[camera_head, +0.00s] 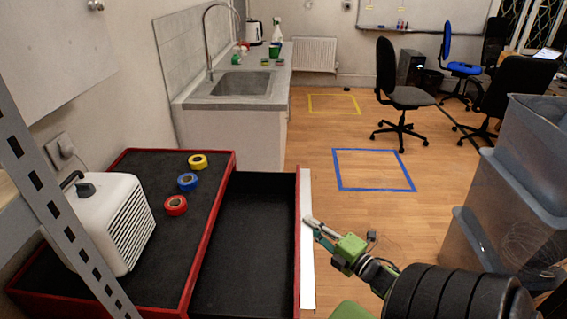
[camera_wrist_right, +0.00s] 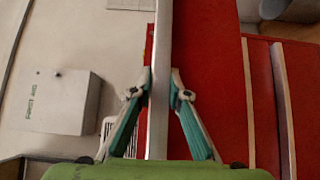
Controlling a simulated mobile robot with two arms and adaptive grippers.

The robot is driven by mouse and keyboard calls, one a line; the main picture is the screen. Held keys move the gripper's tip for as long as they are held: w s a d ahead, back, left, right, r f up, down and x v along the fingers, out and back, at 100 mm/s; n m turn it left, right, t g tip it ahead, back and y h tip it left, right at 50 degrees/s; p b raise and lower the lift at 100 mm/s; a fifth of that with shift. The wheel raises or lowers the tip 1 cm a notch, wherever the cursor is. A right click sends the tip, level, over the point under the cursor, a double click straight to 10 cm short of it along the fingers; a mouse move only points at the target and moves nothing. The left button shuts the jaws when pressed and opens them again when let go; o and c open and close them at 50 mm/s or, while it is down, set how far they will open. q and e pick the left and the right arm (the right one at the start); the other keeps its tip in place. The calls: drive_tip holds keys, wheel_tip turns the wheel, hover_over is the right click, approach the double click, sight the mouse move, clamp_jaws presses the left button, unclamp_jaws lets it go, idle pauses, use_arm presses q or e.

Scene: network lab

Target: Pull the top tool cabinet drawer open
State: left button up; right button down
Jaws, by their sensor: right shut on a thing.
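The red tool cabinet (camera_head: 140,164) stands at the lower left in the head view, with a black top. Its top drawer (camera_head: 243,230) is pulled out far to the right, and its black inside looks empty. A long pale handle (camera_head: 307,270) runs along the drawer's red front. My right gripper (camera_head: 309,222) is at that handle. In the right wrist view its two fingers (camera_wrist_right: 161,75) are shut on either side of the handle bar (camera_wrist_right: 161,35), with the red drawer front (camera_wrist_right: 217,80) behind. My left gripper is not in view.
Red (camera_head: 176,205), blue (camera_head: 187,181) and yellow (camera_head: 198,161) tape rolls and a white heater-like box (camera_head: 112,222) sit on the cabinet top. Stacked grey bins (camera_head: 510,190) stand at the right. Open wooden floor (camera_head: 325,215) lies beyond the drawer.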

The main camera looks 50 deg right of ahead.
drive_tip(key=shift+s+d+f, duration=0.2)
drive_tip(key=shift+s+d, duration=0.55)
drive_tip(key=shift+s, duration=0.25)
drive_tip(key=shift+s+d+f, duration=0.2)
drive_tip(key=shift+s+d, duration=0.55)
drive_tip(key=shift+s, duration=0.25)
drive_tip(key=c, duration=2)
unclamp_jaws()
drive_tip(key=shift+w, duration=0.1)
drive_tip(key=shift+r, duration=0.1)
drive_tip(key=s, duration=0.8)
drive_tip(key=s+a, duration=0.1)
drive_tip(key=s, duration=0.3)
